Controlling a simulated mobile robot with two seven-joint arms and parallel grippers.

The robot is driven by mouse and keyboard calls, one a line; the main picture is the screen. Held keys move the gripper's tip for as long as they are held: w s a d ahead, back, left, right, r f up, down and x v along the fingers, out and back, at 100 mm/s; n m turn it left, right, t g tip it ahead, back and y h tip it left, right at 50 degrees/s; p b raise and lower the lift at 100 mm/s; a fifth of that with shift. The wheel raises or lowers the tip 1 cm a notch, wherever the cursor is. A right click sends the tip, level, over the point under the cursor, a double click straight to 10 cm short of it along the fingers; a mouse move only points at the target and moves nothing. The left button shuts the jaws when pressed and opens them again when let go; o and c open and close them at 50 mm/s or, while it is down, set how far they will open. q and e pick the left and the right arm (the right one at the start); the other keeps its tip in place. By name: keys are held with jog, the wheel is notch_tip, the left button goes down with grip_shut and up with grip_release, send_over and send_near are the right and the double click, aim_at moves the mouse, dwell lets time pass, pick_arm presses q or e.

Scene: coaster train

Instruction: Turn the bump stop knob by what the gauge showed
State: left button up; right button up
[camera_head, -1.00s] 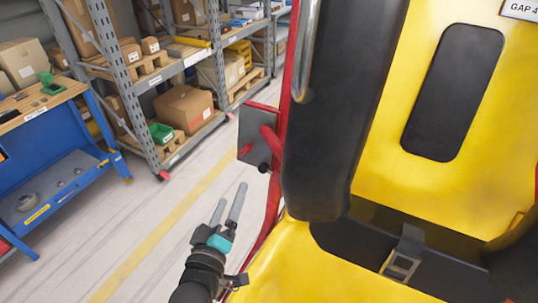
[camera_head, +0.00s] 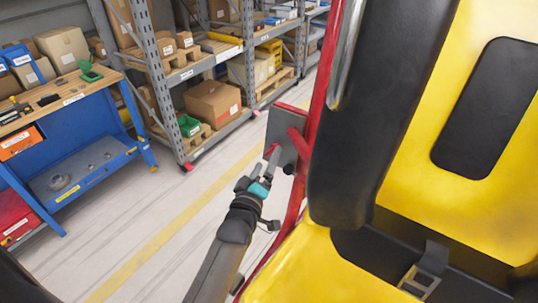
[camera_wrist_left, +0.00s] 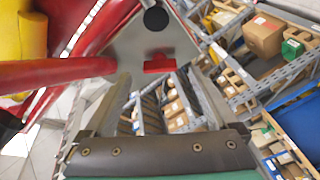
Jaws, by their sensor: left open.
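My left gripper (camera_head: 262,168) has its fingertips close to a grey plate (camera_head: 283,128) on the red frame at the side of the yellow car. In the left wrist view the two fingers (camera_wrist_left: 145,90) are spread, with nothing held between them. The plate (camera_wrist_left: 150,42) is just beyond the fingertips; it bears a black round spot (camera_wrist_left: 155,19) and a red block (camera_wrist_left: 159,64). A small black round part (camera_head: 288,170) shows below the plate in the head view. I cannot tell which part is the bump stop knob. The gauge is not visible. My right gripper is out of view.
The yellow seat (camera_head: 310,270) and black padded bar (camera_head: 365,110) fill the right side. A red tube (camera_wrist_left: 50,74) runs beside the left finger. A blue workbench (camera_head: 95,125) and shelves with boxes (camera_head: 212,100) stand beyond open floor.

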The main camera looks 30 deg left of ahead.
pick_arm(q)
jog(key=shift+w+a, duration=0.15)
jog(key=shift+w, duration=0.55)
jog(key=shift+w+a, duration=0.1)
jog(key=shift+w, duration=0.6)
jog(key=shift+c, duration=0.4)
jog(key=c, duration=1.3)
